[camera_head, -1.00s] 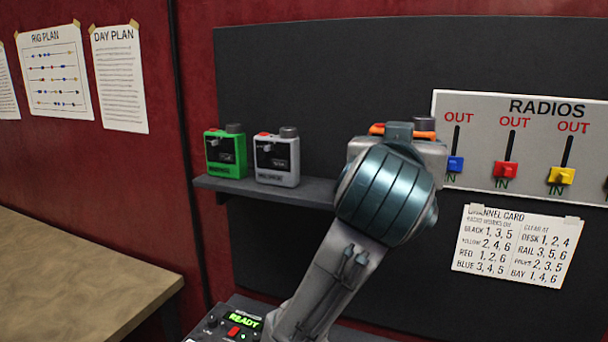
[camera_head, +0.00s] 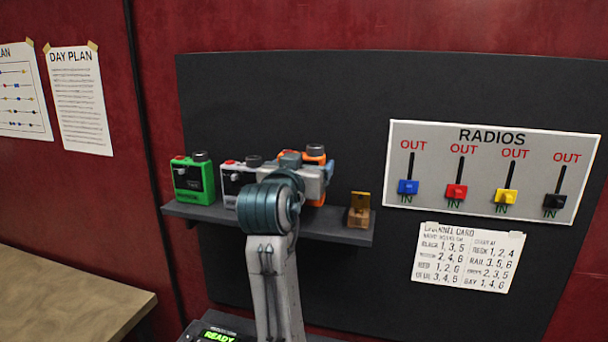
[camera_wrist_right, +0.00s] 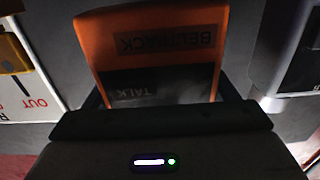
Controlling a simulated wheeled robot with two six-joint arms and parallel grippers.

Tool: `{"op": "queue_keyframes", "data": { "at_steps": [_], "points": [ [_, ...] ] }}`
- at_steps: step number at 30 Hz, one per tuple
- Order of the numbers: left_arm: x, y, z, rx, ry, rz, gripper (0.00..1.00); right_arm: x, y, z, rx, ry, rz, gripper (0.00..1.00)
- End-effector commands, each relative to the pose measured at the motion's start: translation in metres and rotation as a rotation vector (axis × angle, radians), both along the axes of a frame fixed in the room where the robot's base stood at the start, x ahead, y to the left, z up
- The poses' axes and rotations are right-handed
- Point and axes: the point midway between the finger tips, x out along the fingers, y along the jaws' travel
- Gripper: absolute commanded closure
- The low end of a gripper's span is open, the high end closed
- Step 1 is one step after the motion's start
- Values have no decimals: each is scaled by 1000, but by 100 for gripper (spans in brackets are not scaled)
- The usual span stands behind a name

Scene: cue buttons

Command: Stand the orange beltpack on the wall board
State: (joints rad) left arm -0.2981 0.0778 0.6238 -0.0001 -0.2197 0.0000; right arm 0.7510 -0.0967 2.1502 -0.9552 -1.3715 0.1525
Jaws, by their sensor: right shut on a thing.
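The orange beltpack (camera_head: 319,159) is in my right gripper (camera_head: 308,178), at the shelf (camera_head: 330,232) on the dark wall board (camera_head: 300,90). The gripper and wrist hide much of it in the head view, so I cannot tell whether its base touches the shelf. It looks roughly upright. In the right wrist view the beltpack (camera_wrist_right: 158,45) fills the middle between the fingers, its label upside down. The gripper is shut on it. My left gripper is not in view.
A green beltpack (camera_head: 194,178) and a grey one (camera_head: 231,183) stand left of it on the shelf. A small brass-and-wood piece (camera_head: 359,210) stands at the shelf's right end. A RADIOS panel (camera_head: 480,140) with sliders and a channel card (camera_head: 467,257) are further right.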

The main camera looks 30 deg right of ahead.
Motion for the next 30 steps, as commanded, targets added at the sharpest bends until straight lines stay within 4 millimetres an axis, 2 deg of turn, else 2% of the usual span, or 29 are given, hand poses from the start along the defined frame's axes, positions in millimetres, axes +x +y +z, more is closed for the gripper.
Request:
{"op": "queue_keyframes", "data": {
  "at_steps": [1,7,19,20,22,23,30],
  "points": [
    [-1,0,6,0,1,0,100,-1,0,-6,1,5,0,51],
    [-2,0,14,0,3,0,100,-1,0,-25,0,3,0,51],
    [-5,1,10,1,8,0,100,-1,0,-32,1,-1,1,51],
    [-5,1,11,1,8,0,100,-1,0,-31,1,1,1,16],
    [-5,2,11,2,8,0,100,-1,0,-31,1,1,1,3],
    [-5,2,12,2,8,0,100,-1,0,-31,1,1,1,0],
    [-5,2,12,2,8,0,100,-1,0,-30,1,1,1,0]
  ]
}}
